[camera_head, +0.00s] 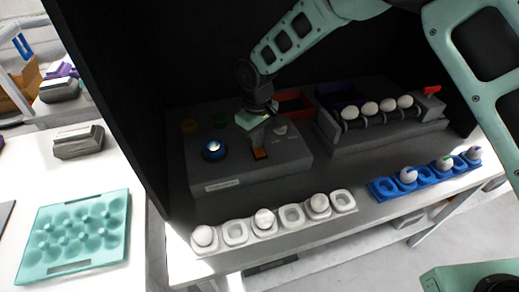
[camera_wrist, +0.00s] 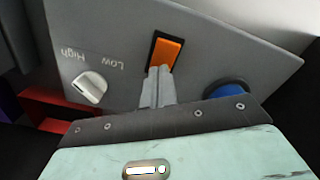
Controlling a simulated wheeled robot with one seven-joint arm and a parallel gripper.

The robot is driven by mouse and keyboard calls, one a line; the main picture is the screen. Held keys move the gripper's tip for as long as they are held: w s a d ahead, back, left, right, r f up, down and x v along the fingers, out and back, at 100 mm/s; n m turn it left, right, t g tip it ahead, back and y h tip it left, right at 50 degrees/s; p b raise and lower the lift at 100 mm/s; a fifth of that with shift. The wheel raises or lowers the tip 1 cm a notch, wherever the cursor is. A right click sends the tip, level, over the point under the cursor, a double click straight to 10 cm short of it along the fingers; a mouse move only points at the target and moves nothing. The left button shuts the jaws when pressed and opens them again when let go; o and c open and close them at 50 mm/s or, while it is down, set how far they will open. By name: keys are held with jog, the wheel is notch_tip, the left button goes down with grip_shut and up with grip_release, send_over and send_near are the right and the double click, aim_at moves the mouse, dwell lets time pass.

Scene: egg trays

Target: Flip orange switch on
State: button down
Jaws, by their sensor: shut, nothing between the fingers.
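The orange switch (camera_wrist: 165,54) is a rocker in a black frame on the sloped face of a grey control box. In the head view the orange switch (camera_head: 260,153) shows just below my gripper (camera_head: 262,135). In the wrist view my gripper (camera_wrist: 158,74) is shut and empty, with its tips at the near end of the orange rocker. The tips overlap its lower edge in the picture; I cannot tell whether they touch it. The fingers hide the near edge of the switch frame.
A blue round button (camera_head: 214,150) and a white Low/High knob (camera_wrist: 90,87) flank the switch on the grey box (camera_head: 240,178). A white egg tray (camera_head: 235,232) and a blue egg tray (camera_head: 385,188) lie in front. Egg rollers (camera_head: 380,118) stand to the right. Dark walls enclose the station.

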notch_tip(320, 180, up, 6)
jog(key=p, duration=0.3)
jog(key=shift+r+p, duration=0.25)
jog(key=shift+p, duration=0.1)
dwell(0.6)
